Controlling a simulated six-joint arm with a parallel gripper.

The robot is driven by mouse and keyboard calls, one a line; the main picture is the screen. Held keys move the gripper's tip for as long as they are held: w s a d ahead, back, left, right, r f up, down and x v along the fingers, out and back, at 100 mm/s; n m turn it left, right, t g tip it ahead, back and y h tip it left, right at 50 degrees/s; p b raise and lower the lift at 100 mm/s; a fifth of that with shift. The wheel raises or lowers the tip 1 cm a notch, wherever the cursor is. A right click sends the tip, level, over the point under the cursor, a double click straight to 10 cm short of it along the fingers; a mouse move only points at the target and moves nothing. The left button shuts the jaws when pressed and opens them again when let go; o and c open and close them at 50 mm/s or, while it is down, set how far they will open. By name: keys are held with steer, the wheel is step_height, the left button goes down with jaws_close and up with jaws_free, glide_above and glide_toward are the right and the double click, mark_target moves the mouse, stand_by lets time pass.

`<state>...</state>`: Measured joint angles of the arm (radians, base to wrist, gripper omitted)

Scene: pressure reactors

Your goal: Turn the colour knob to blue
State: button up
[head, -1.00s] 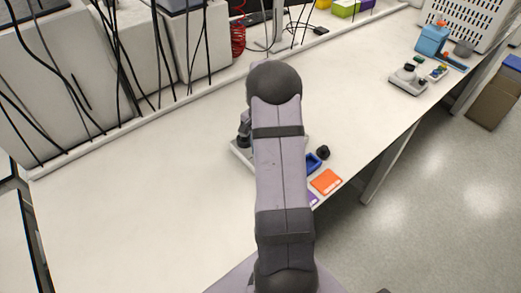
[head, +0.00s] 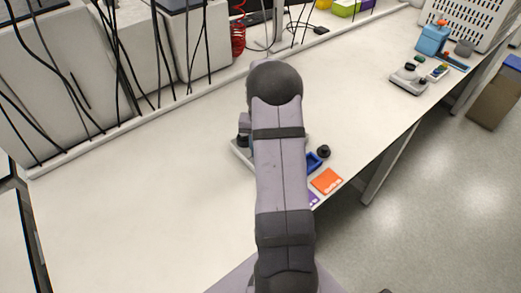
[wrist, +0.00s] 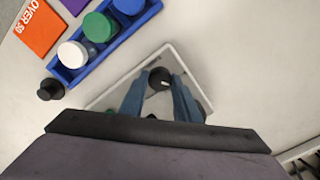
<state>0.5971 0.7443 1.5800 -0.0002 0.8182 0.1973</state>
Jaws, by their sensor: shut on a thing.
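In the wrist view, my gripper (wrist: 160,84) has its two blue fingers on either side of a round black knob (wrist: 159,76) with a small pale mark on top. The fingers are shut on this knob. It stands over a pale, light-rimmed base plate (wrist: 168,50). My fingers and wrist hide much of the plate and what is below. No colour marks around the knob can be made out.
A blue rack (wrist: 72,72) with white, green and blue caps lies beside the plate, with a loose black part (wrist: 50,89) near it. An orange card (head: 327,181) and a purple card lie close by. A second device (head: 409,79) stands farther back. The table's left side is clear.

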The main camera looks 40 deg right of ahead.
steer(key=n, duration=0.5)
steer(key=shift+w+r, duration=0.1)
stand_by(0.6)
steer(key=o, duration=1)
steer(key=shift+o, duration=0.2)
steer(key=shift+r, duration=0.1)
steer(key=shift+r+b, duration=1.35)
steer(key=shift+r, duration=2.25)
